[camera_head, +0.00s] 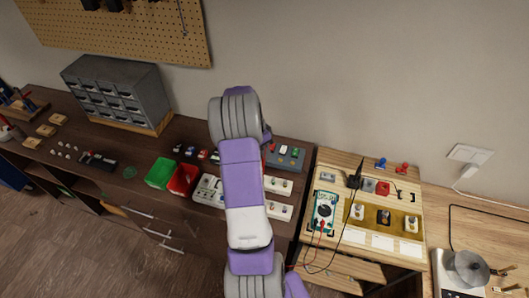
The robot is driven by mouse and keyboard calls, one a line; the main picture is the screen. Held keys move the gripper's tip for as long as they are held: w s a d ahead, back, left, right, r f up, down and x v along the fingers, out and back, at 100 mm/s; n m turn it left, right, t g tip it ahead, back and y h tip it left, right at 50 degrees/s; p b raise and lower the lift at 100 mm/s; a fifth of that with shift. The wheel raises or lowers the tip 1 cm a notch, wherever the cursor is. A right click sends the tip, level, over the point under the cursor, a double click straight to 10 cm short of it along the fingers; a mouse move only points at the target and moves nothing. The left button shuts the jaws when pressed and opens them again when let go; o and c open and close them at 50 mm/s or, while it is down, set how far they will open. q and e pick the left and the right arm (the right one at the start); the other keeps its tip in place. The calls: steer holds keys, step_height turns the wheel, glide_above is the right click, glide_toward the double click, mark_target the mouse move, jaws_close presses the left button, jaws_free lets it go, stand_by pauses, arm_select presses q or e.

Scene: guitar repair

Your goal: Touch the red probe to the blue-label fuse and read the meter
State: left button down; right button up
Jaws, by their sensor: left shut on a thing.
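A teal-edged meter (325,211) with a dark dial lies at the left of the pale wooden bench. A small red tip shows over its lower part, and a red lead runs down from there; I cannot tell if it is the red probe. A black upright piece (356,177) with a black cable stands behind the meter. Several small holders, one of them pale (357,212), sit on the yellow strip right of the meter; no blue fuse label is readable. My purple and grey arm fills the middle; no gripper fingers can be made out. My right gripper is not in view.
A green bin (161,173) and a red bin (183,180) sit on the dark bench left of my arm. A grey drawer cabinet (117,88) stands farther back. Blue and red pieces lie at the pale bench's back edge. A metal device (467,269) stands at lower right.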

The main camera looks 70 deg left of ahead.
arm_select(q)
steer(key=shift+f+b, duration=0.55)
steer(key=shift+f, duration=0.05)
stand_by(2.1)
stand_by(0.8)
steer(key=shift+r+p, duration=2)
steer(key=shift+r, duration=1.1)
steer(key=shift+f, duration=0.1)
